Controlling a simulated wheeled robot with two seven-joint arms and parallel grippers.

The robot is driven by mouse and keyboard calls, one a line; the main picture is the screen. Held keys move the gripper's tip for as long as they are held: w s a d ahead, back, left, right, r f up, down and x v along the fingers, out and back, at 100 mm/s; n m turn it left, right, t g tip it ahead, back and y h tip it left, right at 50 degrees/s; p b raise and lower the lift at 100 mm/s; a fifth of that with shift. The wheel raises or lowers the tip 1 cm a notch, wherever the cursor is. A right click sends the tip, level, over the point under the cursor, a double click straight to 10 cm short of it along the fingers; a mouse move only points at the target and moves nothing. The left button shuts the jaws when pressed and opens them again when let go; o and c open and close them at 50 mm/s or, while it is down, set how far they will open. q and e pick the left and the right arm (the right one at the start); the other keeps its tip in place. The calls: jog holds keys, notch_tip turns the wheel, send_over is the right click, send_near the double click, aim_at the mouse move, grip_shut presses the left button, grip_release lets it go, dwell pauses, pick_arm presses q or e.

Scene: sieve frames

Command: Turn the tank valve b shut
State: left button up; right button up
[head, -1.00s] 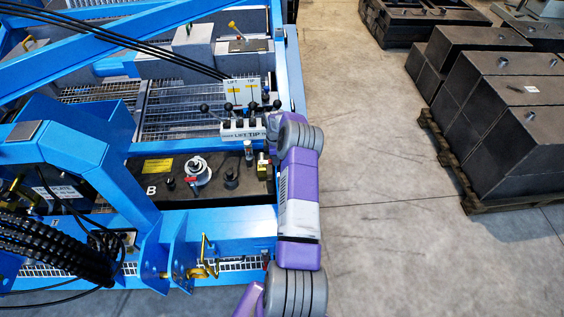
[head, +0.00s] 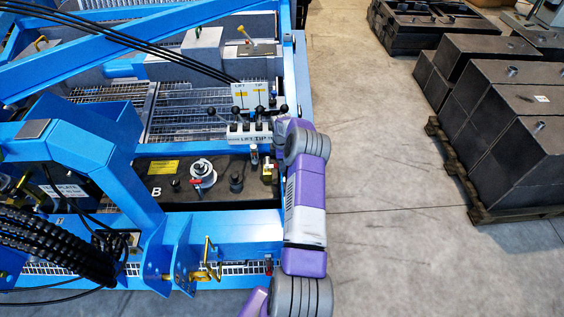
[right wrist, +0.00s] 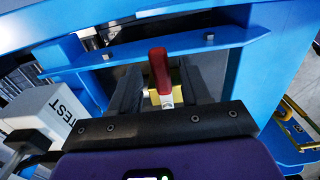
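The dark tank marked B (head: 222,163) lies in the blue frame in the head view. A brass valve (head: 268,172) sits at its right end, beside my right arm. In the right wrist view a red lever handle (right wrist: 159,70) stands over a brass body (right wrist: 153,97), which looks like this valve. The dark fingers of my right gripper (right wrist: 165,80) stand apart on either side of the handle, with gaps showing; I see no clear contact. In the head view my right arm largely hides this gripper. My left gripper is not in view.
A LIFT/TIP lever block (head: 248,131) with black-knobbed levers stands just behind the tank. A white-capped fitting with a red handle (head: 196,182) is on the tank. A blue bar (right wrist: 150,55) crosses beyond the fingers. Black blocks (head: 510,110) stand on a pallet at right; the floor between is clear.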

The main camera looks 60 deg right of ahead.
jog(key=shift+r, duration=0.1)
notch_tip(320, 180, up, 7)
jog(key=shift+r+p, duration=0.2)
jog(key=shift+p, duration=0.95)
